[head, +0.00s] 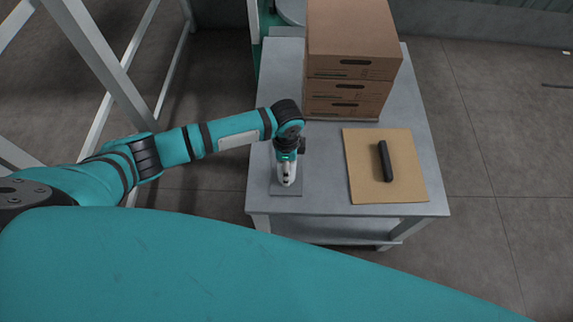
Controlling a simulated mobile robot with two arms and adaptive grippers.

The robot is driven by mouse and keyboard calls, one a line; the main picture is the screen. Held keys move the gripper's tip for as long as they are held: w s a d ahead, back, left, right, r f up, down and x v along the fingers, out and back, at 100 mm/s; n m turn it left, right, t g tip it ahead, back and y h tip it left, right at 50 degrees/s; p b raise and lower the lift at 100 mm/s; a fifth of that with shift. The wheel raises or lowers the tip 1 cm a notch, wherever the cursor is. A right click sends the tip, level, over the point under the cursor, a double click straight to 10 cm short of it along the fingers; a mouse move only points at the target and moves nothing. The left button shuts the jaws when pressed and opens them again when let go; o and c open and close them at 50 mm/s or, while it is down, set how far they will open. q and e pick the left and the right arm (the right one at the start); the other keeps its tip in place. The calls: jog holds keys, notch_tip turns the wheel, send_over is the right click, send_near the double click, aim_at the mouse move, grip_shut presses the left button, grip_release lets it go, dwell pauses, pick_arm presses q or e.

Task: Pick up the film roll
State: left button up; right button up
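A dark, slim cylinder, which looks like the film roll (385,161), lies lengthwise on a tan cardboard sheet (359,184) on the right of the grey table. Nothing touches it from above. My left gripper (287,157) points down over a small grey pad (287,189) at the table's left front, well to the left of the roll. A white object with dark spots (286,174) shows just below it at the pad. Whether the fingers are open, shut or holding it is hidden. My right gripper is out of view.
Stacked brown cartons (352,45) stand at the back of the table (318,190), behind the cardboard sheet. A pale metal frame (128,95) rises at the left. The tabletop between pad and sheet is clear. The floor right of the table is open.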

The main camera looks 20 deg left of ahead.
pick_arm(q)
jog(key=shift+f, duration=0.15)
jog(key=shift+c, duration=0.2)
jog(key=c, duration=0.9)
notch_tip(320, 180, up, 18)
jog(key=shift+f, duration=0.25)
jog(key=shift+c, duration=0.5)
jog(key=shift+r+p, duration=0.3)
jog(key=shift+p, duration=0.6)
